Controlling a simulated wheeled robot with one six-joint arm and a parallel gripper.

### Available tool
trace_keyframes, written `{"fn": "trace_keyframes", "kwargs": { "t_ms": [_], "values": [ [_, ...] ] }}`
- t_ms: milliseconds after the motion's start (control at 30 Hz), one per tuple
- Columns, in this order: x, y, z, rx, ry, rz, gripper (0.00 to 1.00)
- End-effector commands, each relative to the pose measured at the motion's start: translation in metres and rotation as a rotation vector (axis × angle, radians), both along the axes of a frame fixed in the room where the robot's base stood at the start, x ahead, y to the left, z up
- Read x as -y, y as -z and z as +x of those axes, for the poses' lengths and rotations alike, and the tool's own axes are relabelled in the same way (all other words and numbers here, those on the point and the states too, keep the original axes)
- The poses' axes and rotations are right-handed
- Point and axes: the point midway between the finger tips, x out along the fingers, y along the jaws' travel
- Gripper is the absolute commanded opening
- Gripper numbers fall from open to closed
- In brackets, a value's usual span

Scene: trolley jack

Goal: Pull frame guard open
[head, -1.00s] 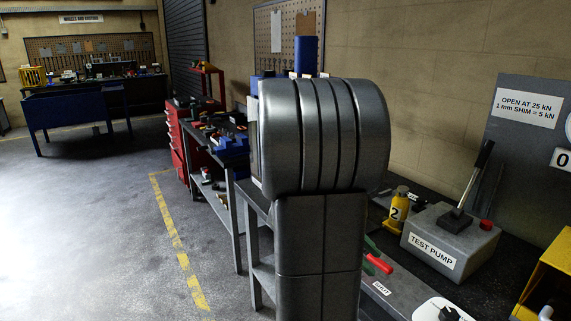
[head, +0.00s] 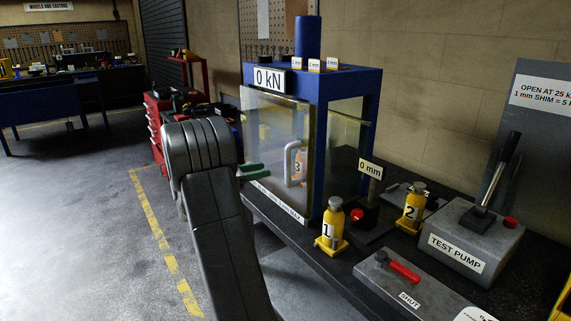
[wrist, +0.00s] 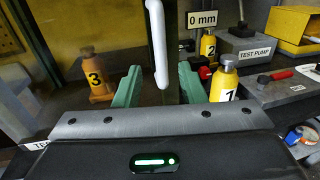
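The frame guard (head: 262,125) is a clear panel across the front of the blue press frame (head: 318,135). Its white upright handle (head: 287,162) is near the panel's right edge. In the wrist view the handle (wrist: 156,40) hangs between the two green fingers of my gripper (wrist: 159,68). The fingers are apart and do not visibly touch it. My arm hides part of the gripper. Yellow jack 3 (head: 297,168) shows behind the panel.
Yellow jacks 1 (head: 331,228) and 2 (head: 411,208) stand on the bench right of the frame, near a "0 mm" sign (head: 370,169). The test pump (head: 470,240) is farther right. The floor (head: 85,220) at left is clear.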

Motion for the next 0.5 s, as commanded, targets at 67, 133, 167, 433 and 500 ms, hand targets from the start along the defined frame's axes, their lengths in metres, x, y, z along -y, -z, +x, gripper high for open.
{"fn": "trace_keyframes", "kwargs": {
  "t_ms": [67,133,167,433,500],
  "values": [
    [0.019,-0.002,0.007,-0.002,0.005,-0.001,0.37],
    [0.033,-0.002,0.014,-0.001,0.005,0.000,0.37],
    [0.039,-0.002,0.016,0.000,0.005,0.000,0.37],
    [0.077,-0.001,0.035,-0.001,0.002,0.000,0.37],
    [0.083,0.000,0.037,0.000,0.002,0.001,0.37]
  ]
}}
